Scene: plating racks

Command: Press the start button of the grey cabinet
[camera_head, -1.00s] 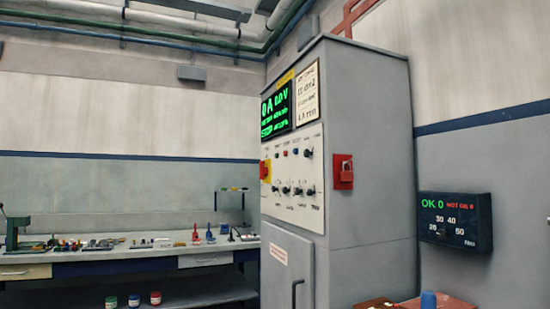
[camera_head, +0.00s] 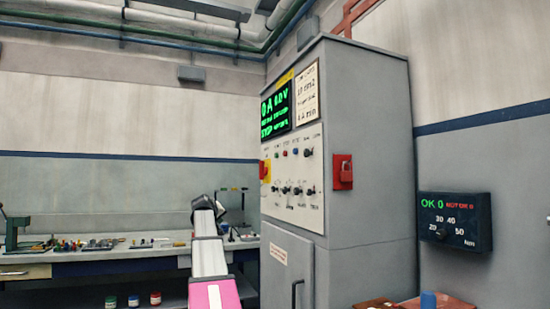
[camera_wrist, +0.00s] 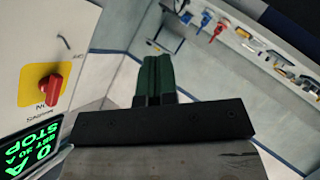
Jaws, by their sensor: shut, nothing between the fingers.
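The grey cabinet (camera_head: 365,150) stands right of centre in the head view, its control panel (camera_head: 292,205) facing left. Labels are too small to read, so I cannot confirm which is start. A display (camera_head: 276,111) above glows green and reads 0 A and STOP. In the wrist view my gripper (camera_wrist: 155,60) has its green fingers together and empty, apart from the panel. A red rotary switch on yellow (camera_wrist: 42,92) shows left of it; the green button is not visible there.
A workbench (camera_head: 120,255) with small tools runs along the back wall on the left. A red lock box (camera_head: 343,172) sticks out of the cabinet's side. A dark counter box (camera_head: 455,221) hangs on the right wall. The cabinet door has a handle (camera_head: 296,293).

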